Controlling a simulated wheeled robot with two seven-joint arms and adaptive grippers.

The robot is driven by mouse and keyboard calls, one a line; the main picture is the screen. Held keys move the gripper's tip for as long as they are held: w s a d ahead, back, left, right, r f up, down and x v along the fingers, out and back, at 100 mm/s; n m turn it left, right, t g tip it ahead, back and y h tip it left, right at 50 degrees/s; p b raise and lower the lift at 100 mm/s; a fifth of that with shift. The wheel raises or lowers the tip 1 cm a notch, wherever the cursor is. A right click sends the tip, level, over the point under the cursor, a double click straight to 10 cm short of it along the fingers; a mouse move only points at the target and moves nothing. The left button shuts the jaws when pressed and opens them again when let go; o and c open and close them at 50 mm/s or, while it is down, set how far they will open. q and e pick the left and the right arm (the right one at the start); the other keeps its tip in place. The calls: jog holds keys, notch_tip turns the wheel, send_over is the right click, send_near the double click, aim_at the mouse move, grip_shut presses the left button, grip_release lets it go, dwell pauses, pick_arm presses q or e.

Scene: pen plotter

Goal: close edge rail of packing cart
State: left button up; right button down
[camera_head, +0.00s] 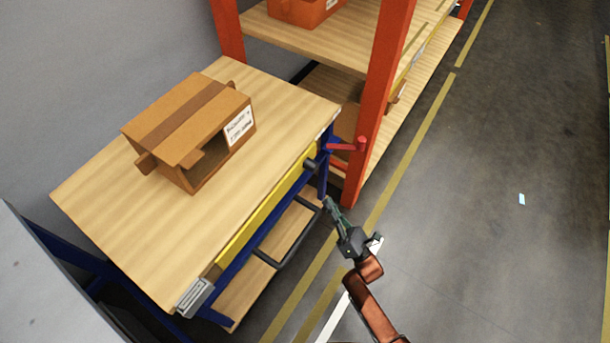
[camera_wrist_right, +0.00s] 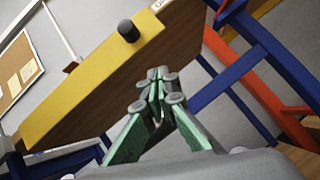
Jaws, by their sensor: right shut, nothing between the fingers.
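The packing cart (camera_head: 100,200) has a wooden top on a blue frame. A yellow edge rail (camera_head: 262,213) runs along its long side facing my right arm. The rail also shows in the right wrist view (camera_wrist_right: 75,90), with a black knob (camera_wrist_right: 128,31) near one end; the same knob (camera_head: 311,163) is near the far end in the head view. My right gripper (camera_head: 328,202) is shut and empty, just off the cart's side near the far end, apart from the rail. It also shows in the wrist view (camera_wrist_right: 157,76). My left gripper is not in view.
An open cardboard box (camera_head: 185,120) lies on the cart top. A grey block (camera_head: 195,297) sits at the near corner. A dark bar handle (camera_head: 285,250) sticks out below the rail. A red lever (camera_head: 350,146) and orange rack post (camera_head: 378,100) stand close beyond. Floor to the right is clear.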

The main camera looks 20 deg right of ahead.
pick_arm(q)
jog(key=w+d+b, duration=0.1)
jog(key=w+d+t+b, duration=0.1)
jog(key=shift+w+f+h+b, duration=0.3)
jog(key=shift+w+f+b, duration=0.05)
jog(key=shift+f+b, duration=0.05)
pick_arm(e)
jog(key=w+a+r+n+y, duration=0.2)
jog(key=w+a+r+n, duration=0.2)
jog(key=r, duration=0.5)
jog(key=shift+w+r+t+y, duration=0.3)
jog(key=shift+w+r+y, duration=0.1)
jog(key=shift+w, duration=0.45)
